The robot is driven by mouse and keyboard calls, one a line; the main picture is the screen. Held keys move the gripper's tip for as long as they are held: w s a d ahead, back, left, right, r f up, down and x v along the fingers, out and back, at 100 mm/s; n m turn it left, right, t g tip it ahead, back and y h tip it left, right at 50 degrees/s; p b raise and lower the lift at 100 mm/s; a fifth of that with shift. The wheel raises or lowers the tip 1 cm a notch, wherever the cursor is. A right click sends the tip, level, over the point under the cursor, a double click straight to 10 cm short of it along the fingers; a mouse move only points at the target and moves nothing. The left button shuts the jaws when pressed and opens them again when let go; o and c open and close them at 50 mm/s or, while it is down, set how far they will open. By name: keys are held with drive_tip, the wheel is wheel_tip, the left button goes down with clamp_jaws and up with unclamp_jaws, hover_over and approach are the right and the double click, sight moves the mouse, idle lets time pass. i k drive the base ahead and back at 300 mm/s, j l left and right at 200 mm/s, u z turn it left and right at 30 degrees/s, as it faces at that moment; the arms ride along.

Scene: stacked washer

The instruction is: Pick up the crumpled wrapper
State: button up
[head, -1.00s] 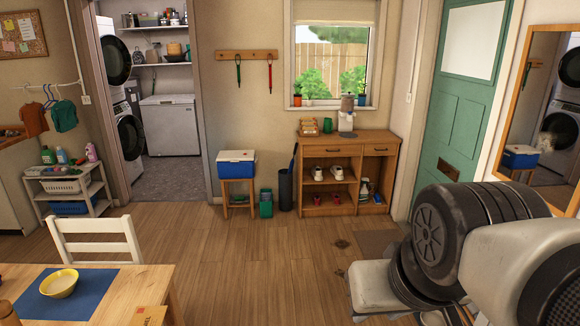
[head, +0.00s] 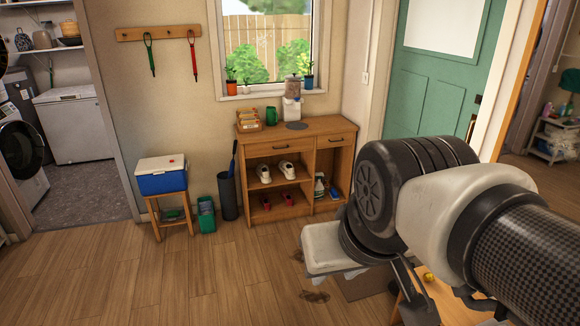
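I cannot make out a crumpled wrapper anywhere in the head view. A tiny reddish spot shows on the white lid of the blue cooler (head: 162,182), but it is too small to name. My arm reaches in from the right with its dark ribbed joint and pale links. A pale box-shaped part at its end, which looks like my gripper (head: 337,277), hangs above the floor in front of the shoe cabinet (head: 297,208). Its fingertips are too small and unclear to tell open from shut, and I see nothing held in it.
The cooler sits on a wooden stool (head: 155,214). A green container (head: 207,215) and a dark bin (head: 228,196) stand between it and the cabinet. Dark smudges (head: 314,296) mark the floor. The wooden floor at left front is clear. A green door (head: 440,95) is at right.

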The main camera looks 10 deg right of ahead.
sight(427, 277)
drive_tip(key=i+z, duration=0.15)
drive_tip(key=i, duration=0.35)
drive_tip(key=i+j+z, duration=0.2)
drive_tip(key=i, duration=0.3)
drive_tip(key=i+z, duration=0.15)
drive_tip(key=i, duration=0.4)
drive_tip(key=i+z, duration=0.15)
drive_tip(key=z, duration=0.25)
drive_tip(key=i+z, duration=0.15)
drive_tip(key=z, duration=0.3)
drive_tip(key=i+z, duration=0.15)
drive_tip(key=z, duration=0.25)
drive_tip(key=i+j+z, duration=0.15)
drive_tip(key=z, duration=0.3)
drive_tip(key=i+z, duration=0.2)
drive_tip(key=z, duration=0.2)
drive_tip(key=i+j+z, duration=0.15)
drive_tip(key=z, duration=0.2)
drive_tip(key=i+j+z, duration=0.15)
drive_tip(key=z, duration=0.25)
